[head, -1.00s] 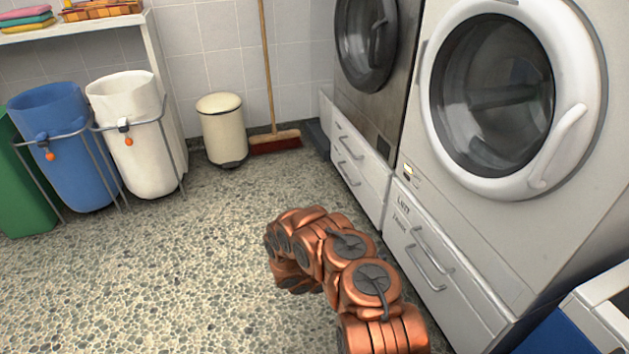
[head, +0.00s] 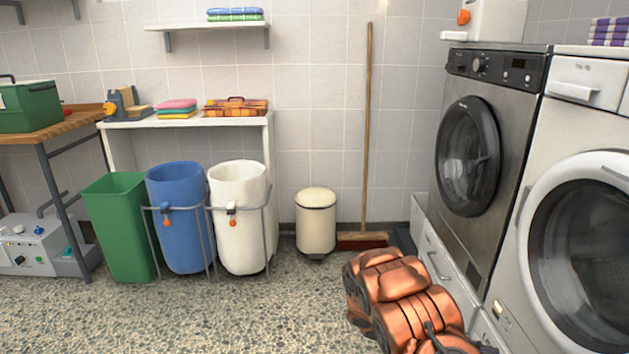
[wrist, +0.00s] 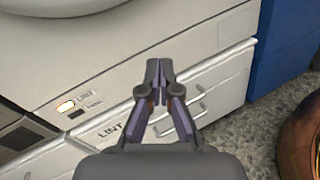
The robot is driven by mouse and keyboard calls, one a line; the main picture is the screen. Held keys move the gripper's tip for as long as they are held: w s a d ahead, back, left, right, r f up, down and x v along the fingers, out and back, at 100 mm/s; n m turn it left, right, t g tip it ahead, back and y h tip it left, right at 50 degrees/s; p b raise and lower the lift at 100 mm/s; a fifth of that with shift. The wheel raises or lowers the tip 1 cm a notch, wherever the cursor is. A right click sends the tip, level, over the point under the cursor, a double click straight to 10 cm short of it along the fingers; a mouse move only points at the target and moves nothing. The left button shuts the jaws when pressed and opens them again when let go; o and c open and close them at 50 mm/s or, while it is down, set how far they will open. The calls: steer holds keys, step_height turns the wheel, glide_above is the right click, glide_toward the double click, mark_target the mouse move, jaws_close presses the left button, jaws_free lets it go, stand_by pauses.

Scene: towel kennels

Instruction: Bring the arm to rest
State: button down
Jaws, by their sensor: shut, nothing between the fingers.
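In the wrist view my gripper (wrist: 159,72) is shut, its fingertips together and empty. Behind it are the white drawer fronts (wrist: 210,95) at the base of the white machine; one drawer is marked LINT. I cannot tell how far the fingertips are from them. In the head view my copper arm (head: 400,295) is folded at the lower right, in front of the machines, and my gripper is not seen there.
A dark-fronted machine (head: 490,150) and a white machine (head: 590,140) line the right. A broom (head: 367,130), a cream pedal bin (head: 316,222) and white, blue (head: 178,225) and green (head: 118,235) bins stand along the back. The speckled floor (head: 220,315) at left is clear.

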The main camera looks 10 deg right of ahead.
steer(key=s+a+r+m+y+p, duration=0.2)
steer(key=s+a+r+p, duration=0.15)
steer(key=r, duration=0.55)
steer(key=s+a+r+m+y+p, duration=0.25)
steer(key=a+r+p, duration=0.2)
steer(key=r, duration=0.35)
steer(key=s+a+r+m+y+p, duration=0.2)
steer(key=s+a+r+p, duration=0.15)
steer(key=r, duration=0.55)
steer(key=s+a+r+m+t+y+p, duration=0.1)
steer(key=s+a+r+t+y+p, duration=0.2)
steer(key=s+a+r+p, duration=0.3)
steer(key=s+a+r+m+t+y+p, duration=0.1)
steer(key=s+a+r+t+y+p, duration=0.2)
steer(key=a+r+p, duration=0.8)
steer(key=s+a+r+y, duration=0.2)
steer(key=s+a+r, duration=0.1)
steer(key=a, duration=0.2)
steer(key=shift+s+r+t, duration=0.2)
steer(key=shift+r+t, duration=0.1)
steer(key=shift+t, duration=0.1)
steer(key=shift+m, duration=0.25)
